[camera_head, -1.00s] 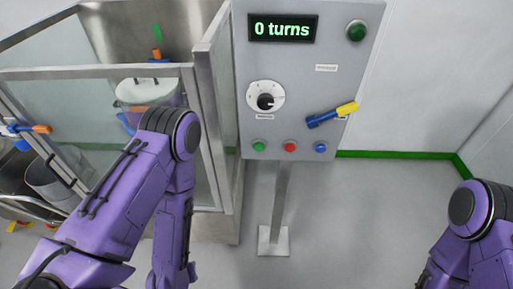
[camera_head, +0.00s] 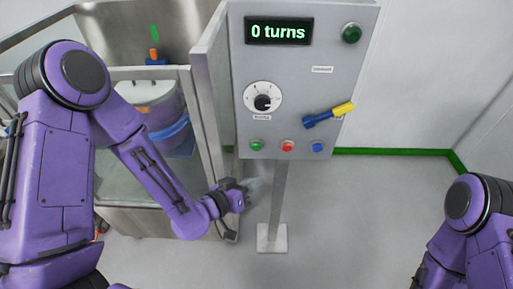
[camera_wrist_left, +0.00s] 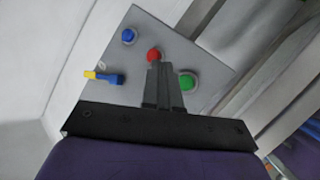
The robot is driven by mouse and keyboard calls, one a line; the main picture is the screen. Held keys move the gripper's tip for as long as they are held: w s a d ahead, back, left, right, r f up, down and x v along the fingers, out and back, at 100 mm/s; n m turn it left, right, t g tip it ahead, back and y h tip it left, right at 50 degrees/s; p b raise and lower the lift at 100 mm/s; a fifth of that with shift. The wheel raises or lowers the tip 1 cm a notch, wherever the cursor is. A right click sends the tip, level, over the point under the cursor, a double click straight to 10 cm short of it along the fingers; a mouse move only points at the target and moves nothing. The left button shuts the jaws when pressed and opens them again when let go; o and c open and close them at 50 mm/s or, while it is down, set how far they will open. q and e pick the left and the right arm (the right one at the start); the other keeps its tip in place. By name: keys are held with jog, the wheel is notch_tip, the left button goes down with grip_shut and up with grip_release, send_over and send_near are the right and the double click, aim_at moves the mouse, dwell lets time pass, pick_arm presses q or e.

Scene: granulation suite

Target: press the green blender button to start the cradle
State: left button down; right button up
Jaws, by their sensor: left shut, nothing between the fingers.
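The grey control panel (camera_head: 300,95) stands on a post ahead of me. Its green button (camera_head: 257,146) is at the lower left of the face, in a row with a red button (camera_head: 287,146) and a blue button (camera_head: 317,146). My left gripper (camera_head: 254,184) is shut and empty, below the panel's lower edge under the green button, apart from it in the picture. In the left wrist view, the shut fingers (camera_wrist_left: 160,72) point toward the panel, between the red button (camera_wrist_left: 153,55) and the green button (camera_wrist_left: 187,82). My right gripper is out of view.
The display (camera_head: 279,31) reads "0 turns". A dark green round fitting (camera_head: 351,33), a dial (camera_head: 262,98) and a blue-and-yellow lever (camera_head: 329,115) share the panel. A metal-framed enclosure (camera_head: 208,95) with a drum (camera_head: 160,105) stands left. The floor right of the post is clear.

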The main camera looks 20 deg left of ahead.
aim_at(257, 146)
pick_arm(q)
jog(key=shift+w, duration=0.1)
jog(key=w+a+p, duration=0.1)
jog(key=w+a, duration=0.1)
jog(key=w, duration=0.6)
jog(key=shift+a, duration=0.25)
jog(key=shift+w, duration=0.25)
dwell(1.5)
jog(key=shift+w+a, duration=0.1)
jog(key=shift+w, duration=0.15)
